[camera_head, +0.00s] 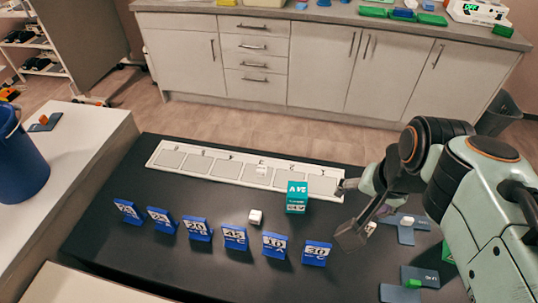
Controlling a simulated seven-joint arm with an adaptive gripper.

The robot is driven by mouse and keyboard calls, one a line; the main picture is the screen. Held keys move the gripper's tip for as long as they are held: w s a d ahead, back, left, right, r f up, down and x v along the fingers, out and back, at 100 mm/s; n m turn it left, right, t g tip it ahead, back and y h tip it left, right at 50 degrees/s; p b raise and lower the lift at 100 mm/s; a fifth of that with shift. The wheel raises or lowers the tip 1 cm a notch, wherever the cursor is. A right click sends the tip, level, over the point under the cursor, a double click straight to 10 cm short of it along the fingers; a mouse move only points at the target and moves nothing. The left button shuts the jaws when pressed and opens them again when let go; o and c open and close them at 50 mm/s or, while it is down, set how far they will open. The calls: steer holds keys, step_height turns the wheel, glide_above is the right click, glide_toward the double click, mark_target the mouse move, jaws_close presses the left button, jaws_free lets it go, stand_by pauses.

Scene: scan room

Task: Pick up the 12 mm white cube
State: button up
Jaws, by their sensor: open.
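A small white cube (255,216) lies on the black table (150,245), in front of the long white strip and left of the teal box. A smaller white item (262,170) shows on the strip, and another pale item (370,228) sits beside my gripper. I cannot tell from size alone which of these is 12 mm. My gripper (350,213) is open at the table's right side, right of the teal box and clear of the cube on the table. Its fingers are partly hidden by my arm, and nothing shows between them.
A teal box (297,197) stands between the cube and my gripper. Several blue numbered blocks (235,238) stand in a row at the front. The white strip (215,168) of grey squares lies behind. Blue-grey plates (428,277) lie at right. The table's left front is clear.

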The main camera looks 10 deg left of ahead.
steer(key=w+a+f, duration=0.1)
steer(key=w+a, duration=0.3)
steer(key=w, duration=0.5)
steer(key=n+g, duration=0.3)
steer(key=g, duration=0.1)
glide_above(255, 216)
steer(key=shift+h, duration=0.3)
step_height(255, 216, down, 26)
steer(key=shift+a+r, duration=0.1)
step_height(255, 216, down, 5)
steer(key=shift+f, duration=0.55)
steer(key=c, duration=1)
